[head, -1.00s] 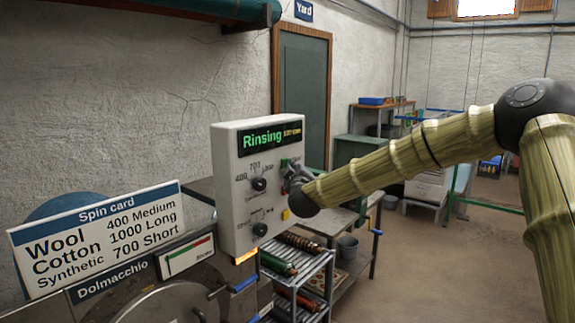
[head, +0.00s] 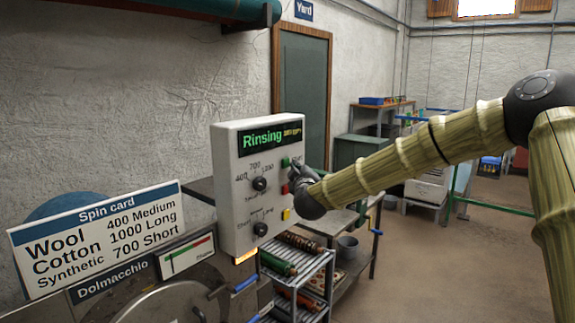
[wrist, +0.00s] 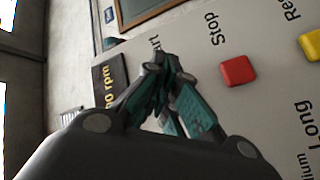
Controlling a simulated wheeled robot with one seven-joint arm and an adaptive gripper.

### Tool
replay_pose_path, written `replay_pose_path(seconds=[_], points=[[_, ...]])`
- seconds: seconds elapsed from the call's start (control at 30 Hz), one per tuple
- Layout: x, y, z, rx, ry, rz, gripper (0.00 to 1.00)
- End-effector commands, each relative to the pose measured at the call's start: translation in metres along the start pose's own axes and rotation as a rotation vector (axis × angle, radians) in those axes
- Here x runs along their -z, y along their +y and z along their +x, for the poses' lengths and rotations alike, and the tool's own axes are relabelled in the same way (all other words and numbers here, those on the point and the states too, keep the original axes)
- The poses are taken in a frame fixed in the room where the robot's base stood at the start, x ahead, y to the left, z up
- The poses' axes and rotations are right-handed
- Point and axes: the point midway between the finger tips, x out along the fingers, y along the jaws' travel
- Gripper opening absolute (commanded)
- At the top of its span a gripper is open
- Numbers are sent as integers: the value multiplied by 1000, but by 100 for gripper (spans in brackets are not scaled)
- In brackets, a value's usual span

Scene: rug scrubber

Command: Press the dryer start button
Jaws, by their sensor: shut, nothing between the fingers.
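The white control panel (head: 246,215) has a display (head: 270,140) reading "Rinsing" in green, with small amber text beside it. A green button (head: 285,162) is at the panel's upper right, with a red button (head: 285,189) below it. My gripper (head: 295,170) is shut and empty, its tips close to the panel by the green button; I cannot tell whether they touch. In the wrist view my gripper (wrist: 163,75) covers the spot beside a partly hidden label ending in "rt", and the green button is not visible there. The red button (wrist: 238,70), labelled Stop, is clear of the fingers.
A yellow button (head: 286,214) is below the red one. Two black knobs (head: 260,184) and (head: 261,229) are left of the buttons. A spin card (head: 100,235) stands at the left. A rack (head: 305,275) and bench are below and behind the panel.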

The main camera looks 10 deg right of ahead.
Motion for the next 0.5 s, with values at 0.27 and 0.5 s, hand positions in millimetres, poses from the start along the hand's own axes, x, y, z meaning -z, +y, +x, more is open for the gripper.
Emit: replay_pose_path(seconds=[0.27, 0.5], points=[[-8, 9, -12, 0, 1, -2, 0], [-18, 19, -25, 0, 0, 0, 0]])
